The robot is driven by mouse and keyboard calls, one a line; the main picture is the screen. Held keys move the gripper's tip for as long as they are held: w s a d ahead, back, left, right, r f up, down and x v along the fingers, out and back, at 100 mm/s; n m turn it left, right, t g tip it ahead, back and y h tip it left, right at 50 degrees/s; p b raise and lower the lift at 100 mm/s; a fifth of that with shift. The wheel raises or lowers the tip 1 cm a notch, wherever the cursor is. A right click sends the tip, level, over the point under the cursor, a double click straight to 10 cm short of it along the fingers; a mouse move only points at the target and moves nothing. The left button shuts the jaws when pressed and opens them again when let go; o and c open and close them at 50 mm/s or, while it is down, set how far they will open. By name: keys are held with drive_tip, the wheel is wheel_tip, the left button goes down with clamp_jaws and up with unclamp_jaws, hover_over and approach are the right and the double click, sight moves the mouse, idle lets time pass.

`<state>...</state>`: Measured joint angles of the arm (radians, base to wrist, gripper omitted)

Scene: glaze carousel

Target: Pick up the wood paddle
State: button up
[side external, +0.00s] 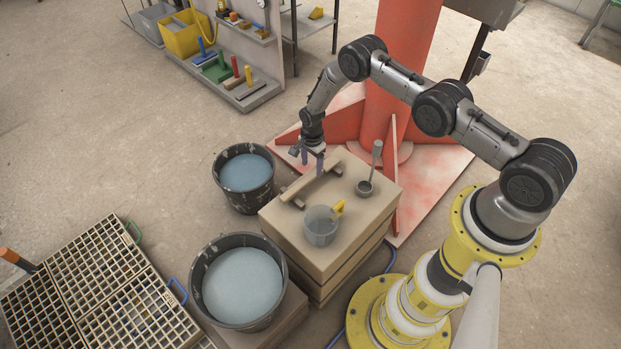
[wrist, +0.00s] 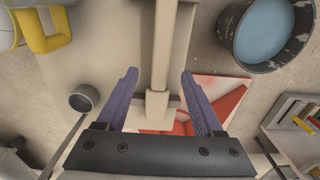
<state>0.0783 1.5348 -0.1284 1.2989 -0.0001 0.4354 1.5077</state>
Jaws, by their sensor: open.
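The wood paddle (side external: 314,183) is a long, pale strip lying across two small dark rests on top of a tan box-like stand (side external: 335,258). My gripper (side external: 313,165) is above the far part of the stand, pointing down near the paddle's far end. Its two purple fingers are spread on either side of the paddle in the wrist view (wrist: 158,75), with nothing held. Whether the fingertips are level with the paddle is unclear.
Two dark buckets of blue liquid (side external: 244,172) (side external: 243,286) stand left of the stand. A red column (side external: 398,70) rises behind.

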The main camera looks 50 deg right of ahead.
sight(310, 176)
drive_tip(key=shift+a+f, duration=0.15)
drive_tip(key=shift+f, duration=0.95)
drive_tip(key=shift+a+f, duration=0.15)
drive_tip(key=shift+f, duration=0.95)
clamp_jaws()
